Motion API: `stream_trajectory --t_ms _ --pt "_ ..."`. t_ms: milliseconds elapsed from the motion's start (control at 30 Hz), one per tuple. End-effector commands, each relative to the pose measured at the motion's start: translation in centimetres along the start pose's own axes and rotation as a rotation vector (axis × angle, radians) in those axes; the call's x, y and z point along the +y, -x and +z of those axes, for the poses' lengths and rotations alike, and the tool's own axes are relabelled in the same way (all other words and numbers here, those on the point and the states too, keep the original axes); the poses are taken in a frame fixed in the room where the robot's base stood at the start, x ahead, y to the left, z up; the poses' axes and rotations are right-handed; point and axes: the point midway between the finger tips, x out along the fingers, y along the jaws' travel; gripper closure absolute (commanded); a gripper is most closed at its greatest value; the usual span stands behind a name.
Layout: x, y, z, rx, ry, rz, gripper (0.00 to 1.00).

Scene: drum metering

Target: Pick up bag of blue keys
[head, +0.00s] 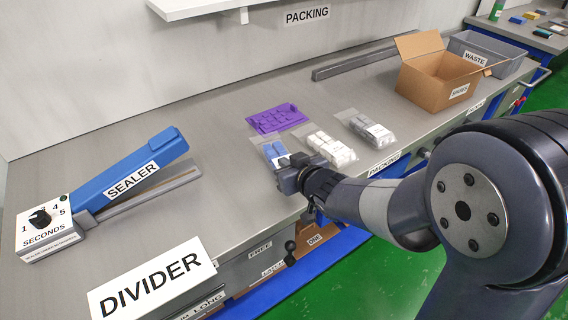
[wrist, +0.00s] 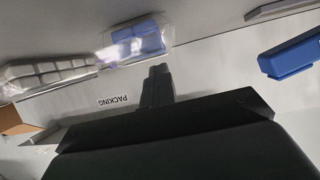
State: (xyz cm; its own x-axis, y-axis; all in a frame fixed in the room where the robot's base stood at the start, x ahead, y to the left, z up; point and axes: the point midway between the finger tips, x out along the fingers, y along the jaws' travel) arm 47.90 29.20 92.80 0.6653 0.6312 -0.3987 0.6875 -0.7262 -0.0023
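The bag of blue keys (head: 277,150) is a clear pouch with blue blocks and a white label, lying flat near the bench's front edge. My gripper (head: 284,174) is at its near right side in the head view and hides part of it. In the wrist view the blue-key bag (wrist: 142,40) lies beyond the fingertips (wrist: 158,72), apart from them in the picture. The fingers look close together with nothing visible between them. Whether they touch the bag is unclear.
A bag of white keys (head: 332,148) and a bag of grey keys (head: 370,128) lie to the right. Purple keys (head: 278,118) lie just behind. The blue sealer (head: 135,168) and DIVIDER sign (head: 155,285) are left. An open cardboard box (head: 437,85) stands right, beside the waste bin (head: 490,55).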

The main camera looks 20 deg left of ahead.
Motion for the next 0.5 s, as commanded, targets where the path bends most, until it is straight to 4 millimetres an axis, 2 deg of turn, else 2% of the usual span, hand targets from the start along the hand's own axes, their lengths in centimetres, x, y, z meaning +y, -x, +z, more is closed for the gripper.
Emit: stream_trajectory --t_ms 33,200,333,500 --pt "0.0 0.7 -1.8 0.010 0.002 0.001 1.00" --pt "-0.1 1.9 -4.8 0.011 0.003 -0.001 1.00" --pt "-0.1 2.3 -5.9 0.012 0.003 -0.002 1.00" --pt "-0.1 2.5 -6.2 0.013 0.003 -0.002 1.00"
